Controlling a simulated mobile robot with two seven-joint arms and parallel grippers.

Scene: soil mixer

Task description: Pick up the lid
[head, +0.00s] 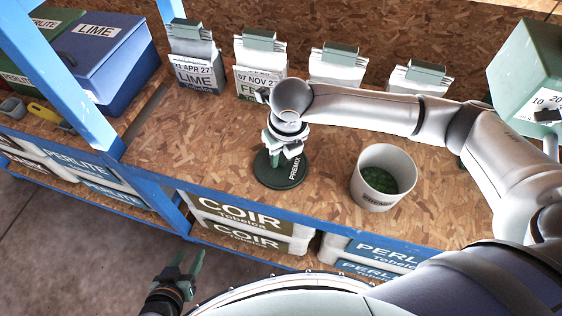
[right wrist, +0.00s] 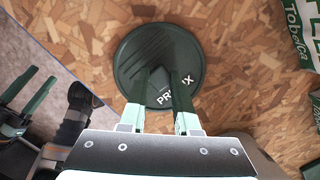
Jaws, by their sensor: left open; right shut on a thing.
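The lid (head: 268,174) is a dark green disc marked PREMIX, lying on or just above the wooden shelf top, left of the white bucket. It also shows in the right wrist view (right wrist: 140,50). My right gripper (head: 287,160) is over the lid, pointing down, shut on its raised middle part; the fingers (right wrist: 165,92) hide that part. I cannot tell whether the lid touches the board. My left gripper (head: 190,265) is open and empty, low at the front, off the shelf's blue edge.
A white bucket (head: 361,191) with green contents stands open right of the lid. Clipped bags, including LIME (head: 195,70), line the back. A blue LIME box (head: 98,65) is at left, a green box (head: 528,60) at right. COIR bags (head: 240,222) lie below. Board left of the lid is clear.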

